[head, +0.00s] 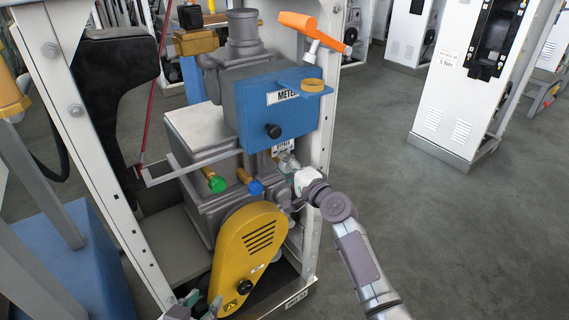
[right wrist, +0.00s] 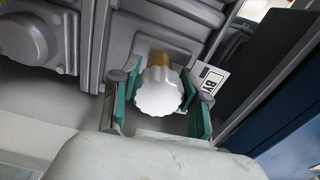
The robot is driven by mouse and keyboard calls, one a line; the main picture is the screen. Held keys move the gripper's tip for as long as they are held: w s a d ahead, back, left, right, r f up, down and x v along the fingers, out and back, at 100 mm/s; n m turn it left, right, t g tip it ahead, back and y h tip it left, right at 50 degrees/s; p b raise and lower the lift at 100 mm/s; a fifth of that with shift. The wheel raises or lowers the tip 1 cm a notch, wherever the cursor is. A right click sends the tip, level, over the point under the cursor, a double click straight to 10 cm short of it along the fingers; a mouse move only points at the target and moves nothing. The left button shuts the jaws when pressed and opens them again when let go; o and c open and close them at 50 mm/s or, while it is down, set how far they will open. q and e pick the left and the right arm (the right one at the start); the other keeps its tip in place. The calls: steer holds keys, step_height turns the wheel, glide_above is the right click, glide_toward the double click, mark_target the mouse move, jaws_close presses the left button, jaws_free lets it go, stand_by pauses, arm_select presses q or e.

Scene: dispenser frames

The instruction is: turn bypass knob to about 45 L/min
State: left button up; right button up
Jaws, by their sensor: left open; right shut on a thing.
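The bypass knob (right wrist: 157,94) is white with a scalloped rim and sits on a brass-coloured stem. It shows in the right wrist view between the green-padded fingers of my right gripper (right wrist: 160,84), which is shut on it. A white label (right wrist: 211,80) starting with "BY" is beside it; any flow figures are not readable. In the head view my right gripper (head: 286,162) is at the machine below the blue meter box (head: 270,105), and the knob is mostly hidden there. My left gripper (head: 200,306) is open and empty at the bottom edge, in front of the yellow cover.
A yellow belt cover (head: 245,255) stands at the front of the machine. Green (head: 216,184) and blue (head: 255,187) knobs are left of my right gripper. A white frame post (head: 323,110) rises close behind it. An orange nozzle (head: 312,27) hangs above. Open floor lies right.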

steer(key=shift+f, duration=0.15)
steer(key=o, duration=1.2)
steer(key=shift+c, duration=0.2)
steer(key=shift+s+d, duration=0.1)
steer(key=v, duration=1.1)
steer(key=shift+s+d, duration=0.2)
steer(key=shift+s, duration=0.1)
